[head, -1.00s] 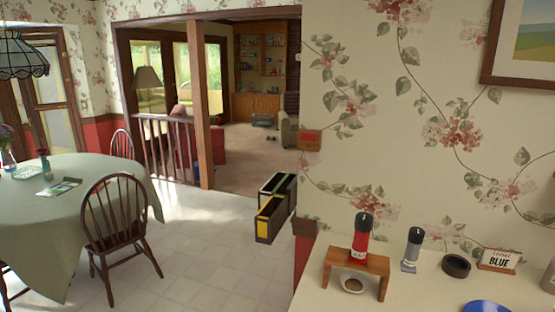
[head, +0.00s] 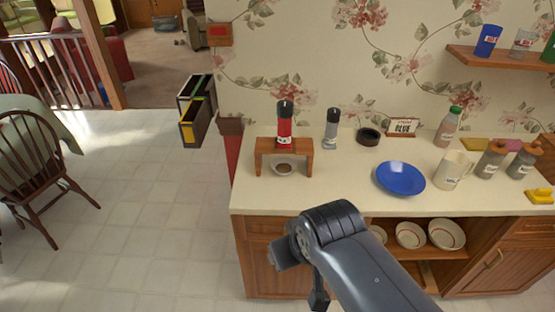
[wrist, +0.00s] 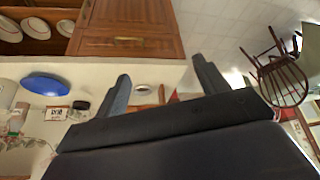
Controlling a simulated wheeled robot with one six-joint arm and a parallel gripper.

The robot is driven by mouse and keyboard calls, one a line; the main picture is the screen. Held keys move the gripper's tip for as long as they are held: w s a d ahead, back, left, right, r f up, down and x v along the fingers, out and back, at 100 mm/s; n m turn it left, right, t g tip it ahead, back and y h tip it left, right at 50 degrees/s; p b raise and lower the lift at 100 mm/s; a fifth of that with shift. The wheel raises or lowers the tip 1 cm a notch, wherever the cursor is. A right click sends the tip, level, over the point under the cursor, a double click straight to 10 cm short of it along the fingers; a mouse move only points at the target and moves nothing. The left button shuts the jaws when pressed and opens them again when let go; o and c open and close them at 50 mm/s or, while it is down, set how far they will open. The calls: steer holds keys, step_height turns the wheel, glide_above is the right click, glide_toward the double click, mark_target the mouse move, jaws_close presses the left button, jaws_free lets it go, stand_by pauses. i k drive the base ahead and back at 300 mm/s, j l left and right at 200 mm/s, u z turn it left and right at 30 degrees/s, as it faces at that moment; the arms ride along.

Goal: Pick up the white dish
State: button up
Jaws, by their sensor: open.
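A small white dish (head: 283,168) with something brown in it sits on the counter under a small wooden stand (head: 298,146). In the wrist view a small white dish (wrist: 146,89) shows between my fingertips, farther off. My gripper (wrist: 163,80) is open and empty, with its two fingers wide apart. In the head view my arm is in front of the counter's front edge; I cannot make out the fingers there. Striped pale bowls (head: 410,235) stand on the open shelf below the counter, partly behind my arm.

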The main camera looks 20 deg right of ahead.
mark_target(282, 165)
steer(key=i+j+z, duration=0.45)
steer(key=j+z, duration=0.2)
steer(key=i+j+z, duration=0.15)
steer(key=j+z, duration=0.2)
steer(key=i+j+z, duration=0.1)
steer(key=j+z, duration=0.2)
steer(key=j, duration=0.1)
